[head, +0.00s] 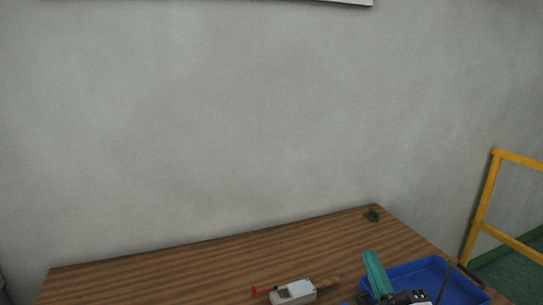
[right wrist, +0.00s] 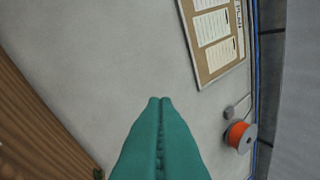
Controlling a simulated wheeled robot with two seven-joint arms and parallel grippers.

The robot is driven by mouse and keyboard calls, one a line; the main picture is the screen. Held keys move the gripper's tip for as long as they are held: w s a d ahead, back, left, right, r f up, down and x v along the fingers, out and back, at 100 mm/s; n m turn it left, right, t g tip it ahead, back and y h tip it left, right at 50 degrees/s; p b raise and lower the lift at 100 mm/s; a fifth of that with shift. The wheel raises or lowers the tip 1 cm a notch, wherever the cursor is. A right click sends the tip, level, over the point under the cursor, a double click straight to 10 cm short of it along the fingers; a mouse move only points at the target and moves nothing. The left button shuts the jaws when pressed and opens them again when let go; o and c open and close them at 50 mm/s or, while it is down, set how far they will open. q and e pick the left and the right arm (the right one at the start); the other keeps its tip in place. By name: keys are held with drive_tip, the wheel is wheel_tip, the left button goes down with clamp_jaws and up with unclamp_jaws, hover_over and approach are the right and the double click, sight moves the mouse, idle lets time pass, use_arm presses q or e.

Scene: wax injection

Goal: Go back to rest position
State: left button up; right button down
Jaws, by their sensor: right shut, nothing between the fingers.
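My right gripper (head: 376,272) shows at the lower right of the head view, in front of a blue tray (head: 462,291) on the table. In the right wrist view its two teal fingers (right wrist: 160,104) are pressed together with nothing between them, pointing toward the grey wall. My left gripper is not in view.
A wooden table (head: 190,272) stands against the wall. A grey and white device (head: 293,291) with a red part lies near its front. A small green object (head: 371,215) is at the back right corner. A yellow railing (head: 484,205) stands to the right.

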drive_tip(key=s+d+f+m+g+h, duration=0.25)
drive_tip(key=f+m+g, duration=0.25)
drive_tip(key=f, duration=0.4)
drive_tip(key=s+d+f+m+g+h, duration=0.25)
drive_tip(key=d+f+m+g, duration=0.2)
drive_tip(key=f, duration=0.55)
drive_tip(key=s+a+f+m+g+y, duration=0.2)
drive_tip(key=s+a+f+m+g, duration=0.15)
drive_tip(key=s+f+g, duration=1.1)
wheel_tip(320, 180, down, 22)
drive_tip(key=s+f+t, duration=0.1)
drive_tip(key=s+t, duration=0.1)
drive_tip(key=t, duration=0.2)
drive_tip(key=s+d+f+g, duration=0.1)
drive_tip(key=s+d+f, duration=0.2)
drive_tip(key=s+f, duration=1.4)
drive_tip(key=shift+s+f+g+h, duration=0.15)
drive_tip(key=shift+f+g+h, duration=0.1)
drive_tip(key=shift+g+h, duration=0.05)
